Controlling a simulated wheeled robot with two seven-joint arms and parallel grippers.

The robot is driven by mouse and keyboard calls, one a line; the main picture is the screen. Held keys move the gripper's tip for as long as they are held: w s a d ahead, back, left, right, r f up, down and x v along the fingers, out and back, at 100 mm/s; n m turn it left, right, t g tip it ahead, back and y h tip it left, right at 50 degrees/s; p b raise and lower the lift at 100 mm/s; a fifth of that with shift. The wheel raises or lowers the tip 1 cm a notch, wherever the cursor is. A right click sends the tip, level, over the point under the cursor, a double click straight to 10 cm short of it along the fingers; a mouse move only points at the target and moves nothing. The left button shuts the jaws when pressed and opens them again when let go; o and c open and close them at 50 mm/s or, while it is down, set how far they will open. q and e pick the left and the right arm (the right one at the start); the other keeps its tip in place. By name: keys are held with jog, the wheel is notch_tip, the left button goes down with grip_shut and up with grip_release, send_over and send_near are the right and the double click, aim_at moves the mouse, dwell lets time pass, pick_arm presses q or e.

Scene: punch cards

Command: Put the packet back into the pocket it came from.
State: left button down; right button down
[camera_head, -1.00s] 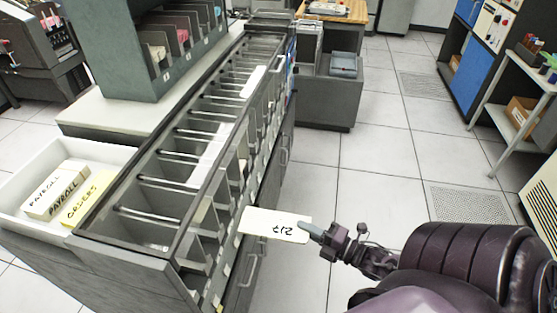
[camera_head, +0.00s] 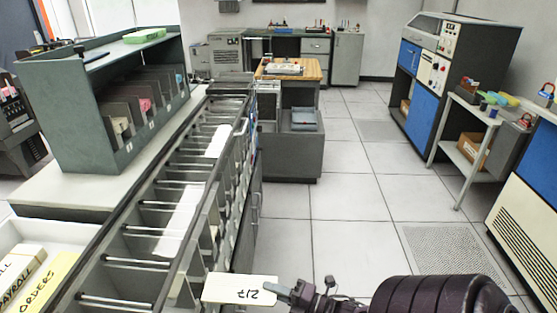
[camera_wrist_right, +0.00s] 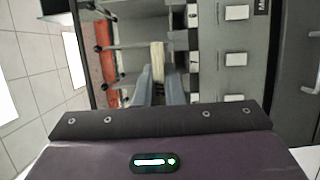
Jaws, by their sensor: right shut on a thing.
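My right gripper (camera_head: 283,291) is shut on the end of a pale cream packet (camera_head: 238,289) with dark handwritten marks that appear upside down, perhaps 217. The packet is held out to the left, by the right side of the long grey open-topped file (camera_head: 222,190). In the right wrist view the packet (camera_wrist_right: 158,58) shows edge-on between the fingers (camera_wrist_right: 158,92). The file holds a row of pockets split by dividers and thin rods. Which pocket the packet came from cannot be told. My left gripper is not in view.
A white tray (camera_head: 75,232) with boxes marked PAYROLL and ORDERS sits at lower left. A green sorting rack (camera_head: 75,120) stands left of the file. A grey cabinet (camera_head: 291,155) stands beyond its far end. The tiled floor (camera_head: 350,235) to the right is clear.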

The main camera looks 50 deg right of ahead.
aim_at(236, 287)
jog(key=shift+w+a, duration=0.7)
jog(key=shift+w, duration=0.25)
jog(key=shift+w+a, duration=1)
jog(key=shift+w, duration=0.3)
jog(key=shift+w+a+b, duration=0.55)
jog(key=shift+w+a, duration=0.7)
jog(key=shift+w, duration=0.3)
jog(key=shift+w+a+b, duration=0.45)
jog(key=shift+w+a, duration=0.7)
jog(key=shift+w, duration=0.35)
jog(key=shift+w+a+b, duration=0.45)
jog(key=shift+w+a, duration=0.65)
jog(key=shift+w, duration=0.35)
jog(key=shift+w+a+b, duration=0.45)
jog(key=shift+w+a, duration=0.7)
jog(key=shift+w, duration=0.35)
jog(key=shift+f, duration=0.25)
jog(key=c, duration=1.5)
grip_release()
jog(key=shift+o, duration=0.2)
